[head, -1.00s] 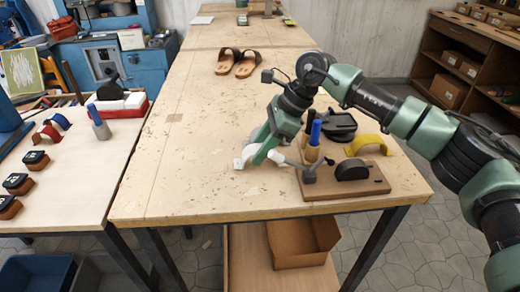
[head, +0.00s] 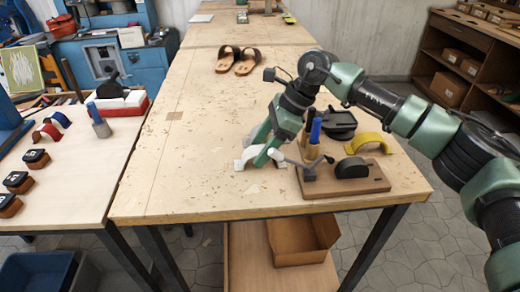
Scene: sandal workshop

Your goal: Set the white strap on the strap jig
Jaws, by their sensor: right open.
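The white strap (head: 240,164) lies on the front part of the middle table, partly hidden behind my right gripper. My right gripper (head: 262,161) is open and down at the strap; whether a finger touches it I cannot tell. The strap jig (head: 345,183), a brown board with a black rounded form (head: 352,168) and a grey clamp, stands just right of the gripper. No strap shows over its black form. My left gripper is not in view.
A yellow strap (head: 371,140), a dark device (head: 341,124) and a holder with blue pens (head: 315,133) stand behind the jig. Brown sandals (head: 239,60) lie farther back. The table's left front is clear. A side table (head: 70,180) holds red and blue straps.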

